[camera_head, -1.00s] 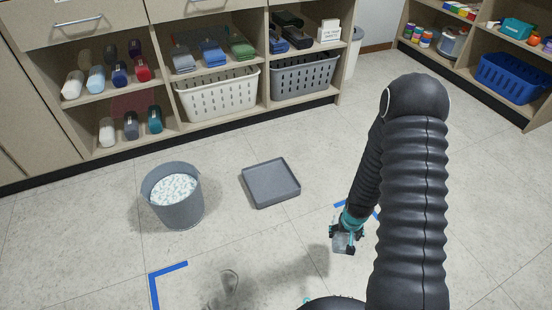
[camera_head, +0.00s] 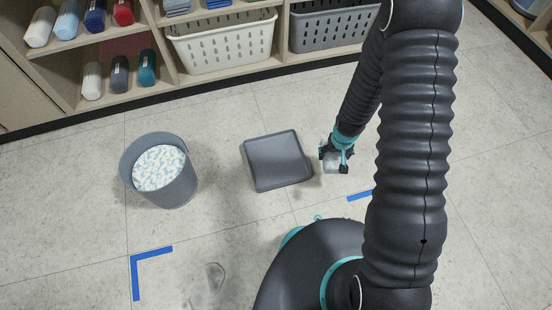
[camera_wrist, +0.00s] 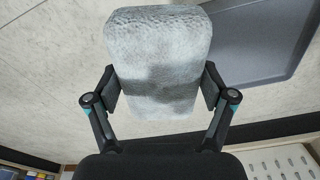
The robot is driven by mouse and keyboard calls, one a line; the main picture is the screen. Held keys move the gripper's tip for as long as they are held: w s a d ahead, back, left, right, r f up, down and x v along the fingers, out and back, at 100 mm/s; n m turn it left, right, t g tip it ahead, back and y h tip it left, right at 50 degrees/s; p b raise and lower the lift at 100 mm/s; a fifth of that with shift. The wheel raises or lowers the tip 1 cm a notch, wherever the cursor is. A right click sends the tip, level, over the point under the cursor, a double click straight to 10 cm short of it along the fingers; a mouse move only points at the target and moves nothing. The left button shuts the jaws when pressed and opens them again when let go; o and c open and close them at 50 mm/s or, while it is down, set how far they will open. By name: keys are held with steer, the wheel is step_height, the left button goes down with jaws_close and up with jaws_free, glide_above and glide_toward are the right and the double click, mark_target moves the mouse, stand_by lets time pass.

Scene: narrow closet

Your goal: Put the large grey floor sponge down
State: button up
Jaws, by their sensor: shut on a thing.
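The large grey floor sponge (camera_wrist: 158,60) is a pale grey, rounded block that fills the upper middle of the wrist view. My gripper (camera_wrist: 160,92) is shut on it, one finger on each side. In the head view my gripper (camera_head: 337,155) is just right of the grey tray, near the floor. Only a small part of the sponge (camera_head: 334,167) shows there below the fingers. I cannot tell whether it touches the floor.
A shallow grey tray (camera_head: 275,160) lies on the floor, left of my gripper. A grey bucket (camera_head: 185,185) with speckled white contents stands farther left. Blue tape corners (camera_head: 136,270) mark the floor. Shelves with a white basket (camera_head: 225,45) and a grey basket (camera_head: 330,30) line the back.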

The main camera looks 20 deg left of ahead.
steer(key=a+f+n+b, duration=0.1)
steer(key=a+f, duration=0.1)
steer(key=a, duration=0.5)
steer(key=a+f+n+b, duration=0.1)
steer(key=a+f, duration=0.2)
steer(key=a, duration=0.3)
steer(key=w+a+f+n+b, duration=0.1)
steer(key=a+f+b, duration=0.1)
steer(key=a, duration=0.5)
steer(key=shift+a+f, duration=0.3)
steer(key=shift+f, duration=0.3)
steer(key=shift+w+f+b, duration=0.1)
steer(key=shift+f+b, duration=0.35)
steer(key=shift+f, duration=1.55)
steer(key=shift+f, duration=0.1)
steer(key=o, duration=0.9)
steer(key=r, duration=0.4)
steer(key=s+r+p, duration=0.1)
steer(key=r, duration=0.3)
steer(key=r+p, duration=0.1)
steer(key=r, duration=0.3)
steer(key=shift+s+d+r, duration=0.1)
steer(key=shift+s+d, duration=0.05)
steer(key=shift+d, duration=0.2)
